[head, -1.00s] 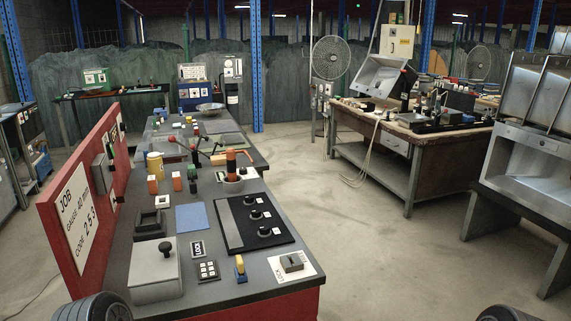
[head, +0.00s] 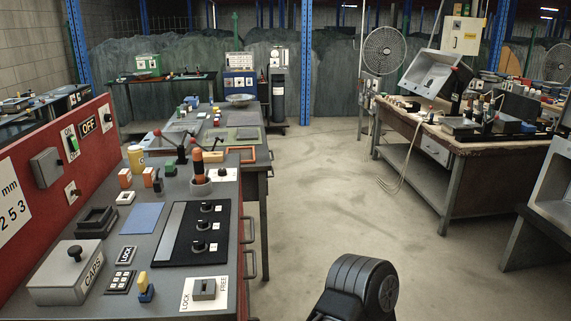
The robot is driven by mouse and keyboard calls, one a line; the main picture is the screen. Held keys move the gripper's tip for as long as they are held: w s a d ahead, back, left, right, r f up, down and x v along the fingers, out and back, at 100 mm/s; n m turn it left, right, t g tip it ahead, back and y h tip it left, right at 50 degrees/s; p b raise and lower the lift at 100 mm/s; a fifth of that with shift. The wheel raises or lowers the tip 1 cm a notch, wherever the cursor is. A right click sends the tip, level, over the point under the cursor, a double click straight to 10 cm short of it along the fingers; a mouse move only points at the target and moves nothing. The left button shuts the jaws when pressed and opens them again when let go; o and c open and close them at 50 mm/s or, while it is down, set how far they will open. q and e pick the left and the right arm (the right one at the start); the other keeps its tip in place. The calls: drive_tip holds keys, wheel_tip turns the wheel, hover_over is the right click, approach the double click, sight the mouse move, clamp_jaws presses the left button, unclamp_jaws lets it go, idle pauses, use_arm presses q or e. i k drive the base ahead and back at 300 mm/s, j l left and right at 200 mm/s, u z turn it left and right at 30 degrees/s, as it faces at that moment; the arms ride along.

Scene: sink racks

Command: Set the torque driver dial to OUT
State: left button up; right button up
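A black panel (head: 180,252) on the near bench carries three black dials: the far dial (head: 207,206), the middle dial (head: 203,225) and the near dial (head: 198,246). Small white labels sit beside them, too small to read. A tool with an orange and dark handle (head: 198,166) stands upright in a grey holder (head: 200,187) behind the panel; it may be the torque driver. I cannot tell which dial is the driver's, and no OUT mark is legible. Neither gripper is in view; only a dark rounded part of my own body shows at the bottom.
A LOCK/FREE switch (head: 205,289), a yellow-and-blue piece (head: 145,287), a keypad (head: 120,281) and a grey CAPS box (head: 68,272) lie near the front. A red board (head: 60,165) with an OFF switch bounds the bench's left. Open floor (head: 320,215) lies right of the bench.

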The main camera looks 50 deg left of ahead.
sight(221, 172)
drive_tip(key=i+l+u, duration=0.15)
drive_tip(key=i, duration=0.3)
drive_tip(key=i+l+u, duration=0.15)
drive_tip(key=i, duration=0.3)
drive_tip(key=i+j+u, duration=0.15)
drive_tip(key=i+u, duration=0.25)
drive_tip(key=i+j+u, duration=0.1)
drive_tip(key=i+u, duration=0.15)
drive_tip(key=u, duration=0.15)
drive_tip(key=i+u, duration=0.4)
drive_tip(key=i+l+u, duration=0.15)
drive_tip(key=u, duration=0.25)
drive_tip(key=i+j+u, duration=0.15)
drive_tip(key=i, duration=0.3)
drive_tip(key=i+j+u, duration=0.15)
drive_tip(key=i, duration=0.35)
